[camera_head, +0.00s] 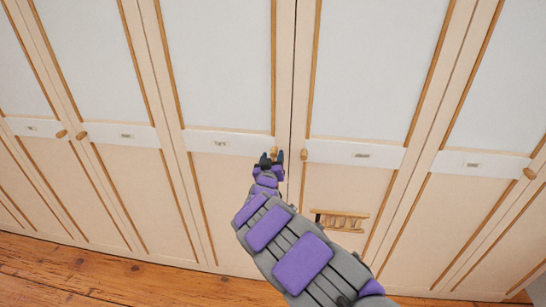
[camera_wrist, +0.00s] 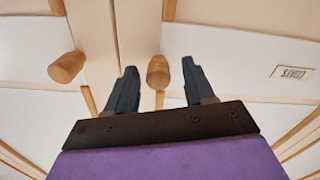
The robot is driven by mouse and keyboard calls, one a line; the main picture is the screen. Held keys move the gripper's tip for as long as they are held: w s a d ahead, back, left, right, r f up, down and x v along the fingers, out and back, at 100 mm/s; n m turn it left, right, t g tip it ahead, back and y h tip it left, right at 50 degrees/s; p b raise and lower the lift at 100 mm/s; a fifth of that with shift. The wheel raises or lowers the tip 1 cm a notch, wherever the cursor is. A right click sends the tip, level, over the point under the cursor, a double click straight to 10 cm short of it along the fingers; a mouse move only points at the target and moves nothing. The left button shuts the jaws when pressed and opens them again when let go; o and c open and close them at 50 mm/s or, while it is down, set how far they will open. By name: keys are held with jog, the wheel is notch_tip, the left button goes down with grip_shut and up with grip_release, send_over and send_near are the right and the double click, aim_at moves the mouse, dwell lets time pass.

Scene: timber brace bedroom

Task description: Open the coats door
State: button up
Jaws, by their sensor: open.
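The coats door (camera_head: 228,90) is a tall cream and white wardrobe door with wooden trim, just left of the central seam. It looks closed. Its label (camera_wrist: 294,72) appears upside down in the wrist view and seems to read "COATS"; in the head view the label (camera_head: 221,143) is too small to read. Its round wooden knob (camera_wrist: 157,71) sits near the seam. My gripper (camera_head: 272,157) is open at this knob. In the wrist view the two dark fingers (camera_wrist: 159,68) stand on either side of the knob, with gaps visible. How deep the knob sits between them is unclear.
The neighbouring door's knob (camera_head: 304,155) is close on the right, across the seam; it also shows in the wrist view (camera_wrist: 66,67). A small wooden ladder-like piece (camera_head: 342,221) is on that door's lower panel. More closed doors line both sides. The wooden floor (camera_head: 90,275) looks clear.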

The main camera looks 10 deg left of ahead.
jog(key=shift+w+d, duration=0.1)
jog(key=shift+w, duration=0.9)
jog(key=shift+r, duration=0.1)
grip_shut()
